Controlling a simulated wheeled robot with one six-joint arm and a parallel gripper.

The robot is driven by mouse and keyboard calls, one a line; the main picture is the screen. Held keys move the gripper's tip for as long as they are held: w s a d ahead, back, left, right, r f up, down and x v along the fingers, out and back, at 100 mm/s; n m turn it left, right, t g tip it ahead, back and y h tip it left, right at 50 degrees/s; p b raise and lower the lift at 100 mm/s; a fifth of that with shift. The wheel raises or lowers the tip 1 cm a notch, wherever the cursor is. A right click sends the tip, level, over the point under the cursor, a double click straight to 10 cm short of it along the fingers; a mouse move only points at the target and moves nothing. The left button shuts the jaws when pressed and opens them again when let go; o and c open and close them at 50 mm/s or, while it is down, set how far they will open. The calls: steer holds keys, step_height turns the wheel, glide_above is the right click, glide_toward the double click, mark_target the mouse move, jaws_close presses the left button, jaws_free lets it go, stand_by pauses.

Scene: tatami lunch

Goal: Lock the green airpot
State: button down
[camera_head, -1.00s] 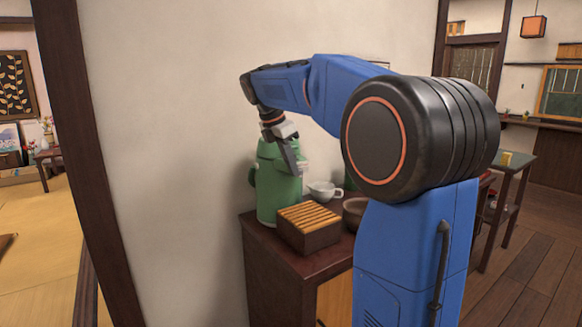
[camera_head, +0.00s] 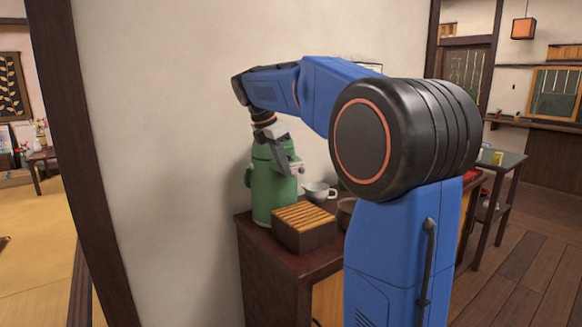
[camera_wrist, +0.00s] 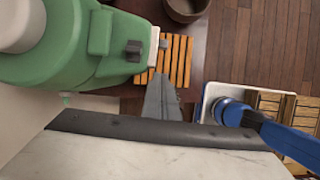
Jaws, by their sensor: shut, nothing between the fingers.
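The green airpot (camera_head: 272,198) stands upright on the dark cabinet beside the wall. It fills the upper left of the wrist view (camera_wrist: 60,60), with its spout head pointing right. A small dark grey knob (camera_wrist: 134,50) sits on that spout head, and a light grey piece is at its end. My gripper (camera_head: 287,170) is shut and empty, pointing down at the upper front of the airpot. In the wrist view its fingertips (camera_wrist: 160,78) are just below and right of the knob, seemingly apart from it. Whether they touch the spout head I cannot tell. My gripper hides part of the airpot in the head view.
A slatted wooden box (camera_head: 304,230) stands on the cabinet (camera_head: 268,262) in front of the airpot. A white cup (camera_head: 317,191) and a brown bowl (camera_head: 346,212) are to the right. The wall (camera_head: 170,160) is close behind the airpot.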

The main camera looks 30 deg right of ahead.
steer(key=v, duration=1)
steer(key=shift+a, duration=0.2)
steer(key=s+a+f+m+t+y, duration=0.1)
steer(key=s+a+f+m, duration=0.3)
steer(key=s+f, duration=0.6)
steer(key=s+a+f+m+t+y, duration=0.2)
steer(key=s+a+f+m, duration=0.2)
steer(key=s+f+m, duration=0.4)
steer(key=s+a+f+m+t+y, duration=0.1)
steer(key=s+a+f+m, duration=0.3)
steer(key=s+f, duration=0.9)
steer(key=shift+m+t, duration=0.4)
steer(key=shift+m, duration=0.5)
steer(key=shift+s+a+f, duration=0.1)
steer(key=shift+a+f, duration=0.05)
